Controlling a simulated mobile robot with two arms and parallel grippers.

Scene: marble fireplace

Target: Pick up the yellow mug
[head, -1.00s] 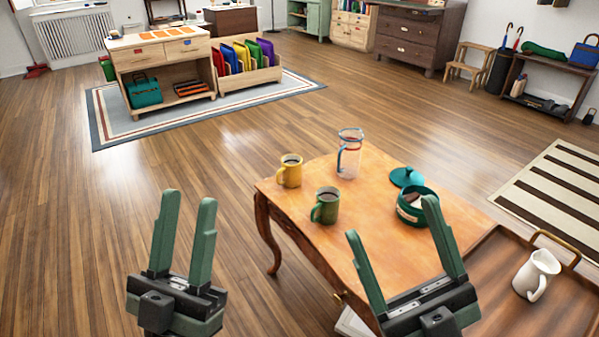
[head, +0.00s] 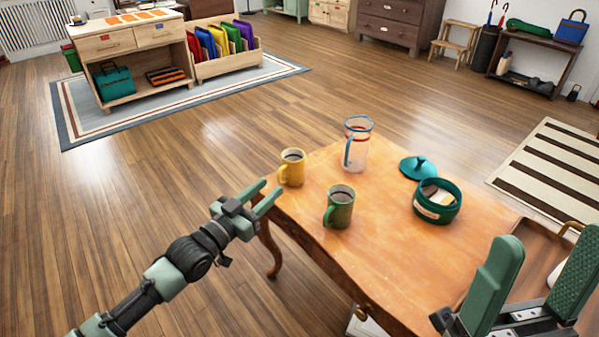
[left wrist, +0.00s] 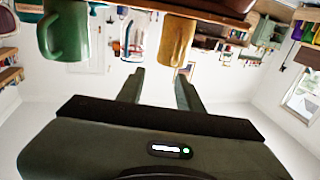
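The yellow mug (head: 292,169) stands upright at the left corner of the wooden table (head: 385,265), with dark contents inside. My left gripper (head: 271,190) is open and empty, its fingertips close to the mug's near left side. In the left wrist view, which is upside down, the yellow mug (left wrist: 175,42) appears beyond the open fingers (left wrist: 160,82), not between them. My right gripper (head: 547,250) is open and empty at the lower right.
A green mug (head: 340,207) stands close right of the yellow mug. A clear jug (head: 357,150) with a blue handle is behind. A teal pot (head: 437,213) and its lid (head: 419,167) are farther right. Open floor lies left of the table.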

